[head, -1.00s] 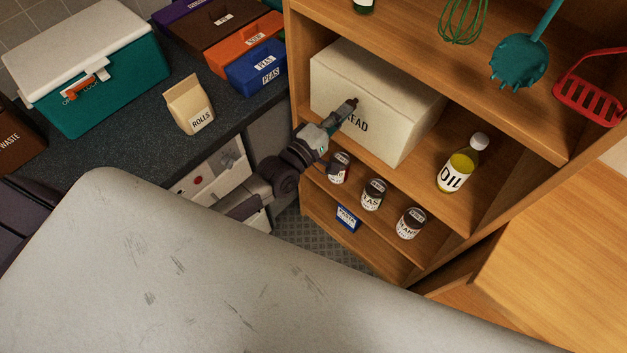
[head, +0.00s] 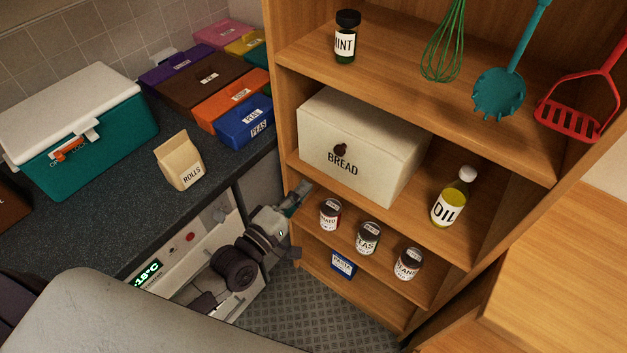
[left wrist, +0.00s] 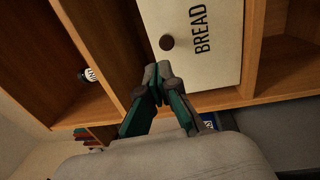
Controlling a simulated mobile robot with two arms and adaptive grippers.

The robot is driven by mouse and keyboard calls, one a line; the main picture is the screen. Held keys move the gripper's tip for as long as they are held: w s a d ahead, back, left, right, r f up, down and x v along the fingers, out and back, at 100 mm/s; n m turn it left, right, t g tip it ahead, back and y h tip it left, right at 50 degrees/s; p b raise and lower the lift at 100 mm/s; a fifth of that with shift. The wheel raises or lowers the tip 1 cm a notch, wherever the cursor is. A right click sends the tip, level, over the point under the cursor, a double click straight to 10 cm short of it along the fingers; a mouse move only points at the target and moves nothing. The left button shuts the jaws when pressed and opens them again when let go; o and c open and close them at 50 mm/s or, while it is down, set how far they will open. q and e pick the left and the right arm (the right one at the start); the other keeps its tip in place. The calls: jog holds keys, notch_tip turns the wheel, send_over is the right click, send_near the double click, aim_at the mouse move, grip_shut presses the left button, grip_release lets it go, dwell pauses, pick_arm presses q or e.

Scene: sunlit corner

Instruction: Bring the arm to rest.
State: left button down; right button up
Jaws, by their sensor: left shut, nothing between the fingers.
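My left gripper (head: 302,190) is shut and empty, in front of the left edge of the wooden shelf unit, left of the cans and below the bread box. In the left wrist view its fingertips (left wrist: 157,78) meet, with the bread box behind them. The cream bread box (head: 376,133) is closed, with a dark knob, on the middle shelf; it also shows in the left wrist view (left wrist: 220,65). My left arm comes up from the lower left in front of a white appliance. My right gripper is not in view.
The shelf unit (head: 283,92) holds a mint jar (head: 346,38), an oil bottle (head: 449,202), several cans (head: 367,239) and a blue box (head: 343,263). The dark counter (head: 85,223) at left carries a rolls bag (head: 179,163), a teal cooler (head: 85,135) and coloured boxes. Patterned floor (head: 325,320) is clear.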

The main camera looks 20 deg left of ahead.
pick_arm(q)
jog(key=s+a+f+m+g+y, duration=0.2)
jog(key=s+f+m+g, duration=0.15)
jog(key=f, duration=0.75)
jog(key=s+a+f+m+g+y+b, duration=0.1)
jog(key=s+a+f+m+g, duration=0.2)
jog(key=f, duration=0.9)
jog(key=s+a+f+m+g+y, duration=0.2)
jog(key=s+f, duration=0.3)
jog(key=f, duration=0.6)
jog(key=s+f+m+g, duration=0.2)
jog(key=s+f, duration=0.4)
jog(key=s, duration=0.3)
jog(key=s+f+m+g+y, duration=0.1)
jog(key=s+f+m+g, duration=0.2)
jog(key=s+f, duration=0.3)
jog(key=s+f+m+g, duration=0.3)
jog(key=s+f, duration=0.2)
jog(key=s, duration=0.9)
jog(key=shift+a+f+y+b, duration=0.2)
jog(key=shift+f+y+b, duration=0.1)
jog(key=shift+f+b, duration=0.15)
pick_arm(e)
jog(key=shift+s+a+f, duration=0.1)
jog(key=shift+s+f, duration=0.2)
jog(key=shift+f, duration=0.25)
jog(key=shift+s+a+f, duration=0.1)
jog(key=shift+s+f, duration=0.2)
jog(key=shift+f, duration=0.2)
